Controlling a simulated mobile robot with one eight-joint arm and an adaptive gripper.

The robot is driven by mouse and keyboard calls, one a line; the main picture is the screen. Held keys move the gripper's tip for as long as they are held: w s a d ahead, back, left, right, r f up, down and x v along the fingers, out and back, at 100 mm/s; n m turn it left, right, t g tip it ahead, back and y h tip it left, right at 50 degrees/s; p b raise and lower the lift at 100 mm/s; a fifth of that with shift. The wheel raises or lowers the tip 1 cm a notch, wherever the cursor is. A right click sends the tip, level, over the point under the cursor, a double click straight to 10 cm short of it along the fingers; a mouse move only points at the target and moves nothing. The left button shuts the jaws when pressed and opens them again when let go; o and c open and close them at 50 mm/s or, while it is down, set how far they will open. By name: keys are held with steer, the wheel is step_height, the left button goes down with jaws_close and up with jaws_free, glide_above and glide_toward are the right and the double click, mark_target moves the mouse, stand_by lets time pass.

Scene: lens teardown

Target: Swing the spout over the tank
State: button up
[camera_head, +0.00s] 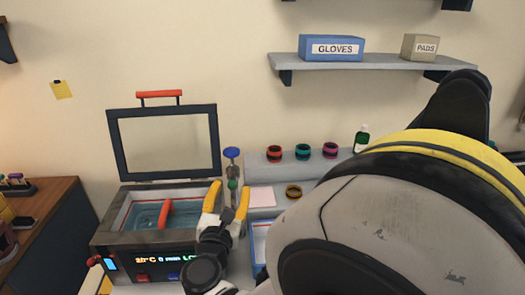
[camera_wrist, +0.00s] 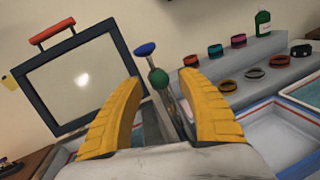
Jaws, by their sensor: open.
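The tank (camera_head: 150,239) is a dark-rimmed box of bluish water at the left, with a red handle (camera_head: 166,213) across its opening. A metal tap with a blue knob (camera_head: 232,153) and a green ball (camera_head: 232,185) stands by the tank's right back corner; no spout arm reaching over the water is clear. My gripper (camera_head: 227,199) is open, its yellow fingers in front of the tap. In the wrist view, the green ball (camera_wrist: 158,77) and metal stem show in the gap between the fingers (camera_wrist: 160,88). I cannot tell contact. The tap's lower part is hidden.
The tank's framed lid (camera_head: 113,145) stands open behind it. To the right, a grey stepped stand holds several coloured rings (camera_head: 302,151) and a green bottle (camera_head: 361,139). A blue-edged tray (camera_head: 259,240) lies beside my gripper. A shelf (camera_head: 375,61) hangs above.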

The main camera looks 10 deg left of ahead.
steer(key=shift+w, duration=1)
jaws_close()
steer(key=shift+a, duration=0.1)
